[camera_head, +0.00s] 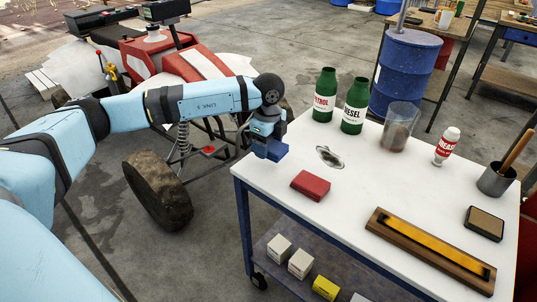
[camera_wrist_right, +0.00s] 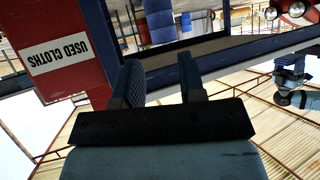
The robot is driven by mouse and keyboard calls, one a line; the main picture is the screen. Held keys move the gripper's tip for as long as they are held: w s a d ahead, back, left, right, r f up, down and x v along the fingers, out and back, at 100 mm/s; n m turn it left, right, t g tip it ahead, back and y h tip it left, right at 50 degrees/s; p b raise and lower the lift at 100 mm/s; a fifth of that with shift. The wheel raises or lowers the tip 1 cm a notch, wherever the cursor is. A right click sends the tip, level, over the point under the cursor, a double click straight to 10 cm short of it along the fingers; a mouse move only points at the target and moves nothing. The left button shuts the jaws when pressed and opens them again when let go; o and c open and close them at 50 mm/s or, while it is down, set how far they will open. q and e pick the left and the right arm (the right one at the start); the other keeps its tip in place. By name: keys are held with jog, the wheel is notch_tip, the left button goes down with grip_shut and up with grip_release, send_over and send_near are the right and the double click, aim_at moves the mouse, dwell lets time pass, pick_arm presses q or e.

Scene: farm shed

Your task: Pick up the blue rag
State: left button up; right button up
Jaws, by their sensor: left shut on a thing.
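The blue rag (camera_head: 274,151) is a small, dark blue folded piece at the table's left rear edge. My left gripper (camera_head: 268,142) points down and is shut on it; the fingers partly hide it. The rag appears to be just above the tabletop, but I cannot tell if it touches. A red folded rag (camera_head: 310,185) lies on the white table (camera_head: 345,195) in front of it. My right gripper (camera_wrist_right: 160,85) shows only in the right wrist view, open with nothing between its fingers.
A green petrol bottle (camera_head: 324,95), a diesel bottle (camera_head: 354,107) and a clear beaker (camera_head: 398,125) stand behind. A wooden tray (camera_head: 430,248) lies front right. A red "USED CLOTHS" bin (camera_wrist_right: 60,60) is near my right gripper.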

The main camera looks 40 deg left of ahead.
pick_arm(q)
notch_tip(320, 180, up, 15)
jog(key=p, duration=0.1)
jog(key=shift+p, duration=0.35)
